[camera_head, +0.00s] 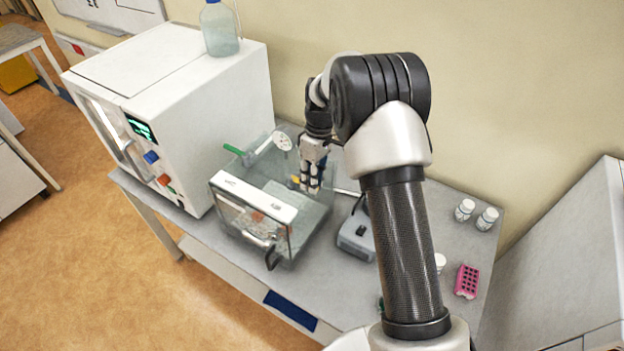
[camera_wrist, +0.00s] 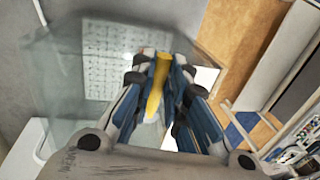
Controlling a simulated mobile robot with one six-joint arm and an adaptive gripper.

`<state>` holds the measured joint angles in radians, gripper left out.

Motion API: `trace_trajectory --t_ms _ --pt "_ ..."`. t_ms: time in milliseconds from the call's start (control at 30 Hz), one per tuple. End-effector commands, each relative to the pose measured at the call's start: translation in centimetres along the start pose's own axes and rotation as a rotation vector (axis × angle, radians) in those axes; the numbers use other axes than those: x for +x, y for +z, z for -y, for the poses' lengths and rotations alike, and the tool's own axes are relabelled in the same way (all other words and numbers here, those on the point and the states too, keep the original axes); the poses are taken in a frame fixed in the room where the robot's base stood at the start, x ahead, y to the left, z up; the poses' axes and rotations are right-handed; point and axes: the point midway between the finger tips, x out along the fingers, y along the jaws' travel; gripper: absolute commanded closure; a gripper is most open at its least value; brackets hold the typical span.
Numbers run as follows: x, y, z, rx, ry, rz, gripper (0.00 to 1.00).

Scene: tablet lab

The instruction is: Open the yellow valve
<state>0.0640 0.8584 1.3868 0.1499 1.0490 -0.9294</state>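The yellow valve (camera_wrist: 157,88) shows in the wrist view as a narrow yellow handle between my two fingers. In the head view only a small yellow bit of it (camera_head: 294,180) shows beside my fingertips, at the back of the clear glass box. My gripper (camera_head: 313,178) points down at the box's back right. In the wrist view my gripper (camera_wrist: 162,75) has its fingers drawn close together, one on each side of the handle, and looks shut on it. The valve's body and base are hidden by the fingers.
The clear box (camera_head: 303,228) stands on the grey table (camera_head: 225,243). A green-handled valve (camera_head: 234,150) and a round gauge (camera_head: 283,141) sit at its back left. A large white machine (camera_head: 215,110) is left; a grey device (camera_head: 357,235) is right. The wall is close behind.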

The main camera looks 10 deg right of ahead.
Motion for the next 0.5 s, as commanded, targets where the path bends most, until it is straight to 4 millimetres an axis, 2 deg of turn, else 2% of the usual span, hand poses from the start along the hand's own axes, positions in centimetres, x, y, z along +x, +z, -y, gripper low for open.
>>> trace_trajectory --t_ms 167,500 --pt "-0.02 0.0 0.0 0.0 0.0 0.0 1.0" --pt "-0.03 -0.01 -0.01 0.0 0.0 0.0 1.0"
